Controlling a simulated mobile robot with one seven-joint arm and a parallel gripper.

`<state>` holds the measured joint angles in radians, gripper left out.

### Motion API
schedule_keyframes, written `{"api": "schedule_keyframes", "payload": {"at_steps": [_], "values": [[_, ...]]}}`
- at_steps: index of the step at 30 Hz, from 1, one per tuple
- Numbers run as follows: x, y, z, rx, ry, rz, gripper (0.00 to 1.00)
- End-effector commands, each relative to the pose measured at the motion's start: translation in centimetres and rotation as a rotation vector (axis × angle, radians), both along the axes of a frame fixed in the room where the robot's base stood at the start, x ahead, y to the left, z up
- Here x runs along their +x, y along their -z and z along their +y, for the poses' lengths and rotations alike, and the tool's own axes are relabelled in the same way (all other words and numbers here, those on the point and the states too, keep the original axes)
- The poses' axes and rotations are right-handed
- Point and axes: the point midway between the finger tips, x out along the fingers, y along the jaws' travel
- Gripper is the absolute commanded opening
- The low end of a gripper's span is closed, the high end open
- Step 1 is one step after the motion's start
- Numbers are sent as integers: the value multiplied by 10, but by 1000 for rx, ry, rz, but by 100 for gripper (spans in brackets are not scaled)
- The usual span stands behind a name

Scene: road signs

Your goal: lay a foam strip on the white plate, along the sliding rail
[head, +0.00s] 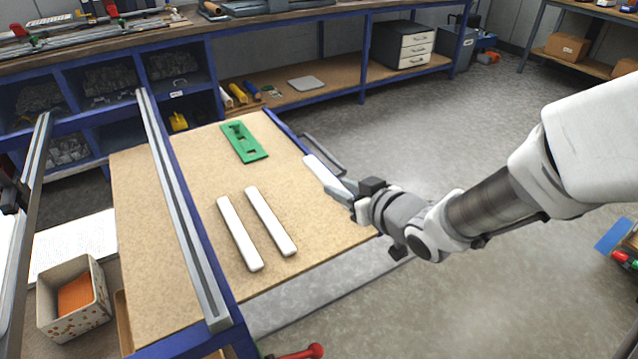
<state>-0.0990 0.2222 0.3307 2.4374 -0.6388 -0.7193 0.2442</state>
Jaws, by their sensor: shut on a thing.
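Two white foam strips lie side by side on the tan board, a left one (240,234) and a right one (270,222). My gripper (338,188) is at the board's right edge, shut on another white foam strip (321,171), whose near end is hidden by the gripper. I cannot tell whether this strip touches the board. A white plate (75,243) lies at the left, partly hidden by a box. A long metal rail (178,205) runs between the plate and the strips; another (30,170) stands further left. I cannot tell which is the sliding rail.
A green slotted piece (243,142) lies at the back of the tan board (190,290). A patterned box with orange contents (75,300) stands by the plate's front. A red-handled clamp (300,352) is at the front edge. Open floor lies right of the board.

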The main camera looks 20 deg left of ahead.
Motion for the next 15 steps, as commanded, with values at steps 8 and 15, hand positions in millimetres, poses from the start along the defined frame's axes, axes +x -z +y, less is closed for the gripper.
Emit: {"api": "schedule_keyframes", "payload": {"at_steps": [8, 15], "values": [[-3, -15, -24, 1, 0, 1, 0], [6, -10, -35, 1, 40, 3, 0]]}}
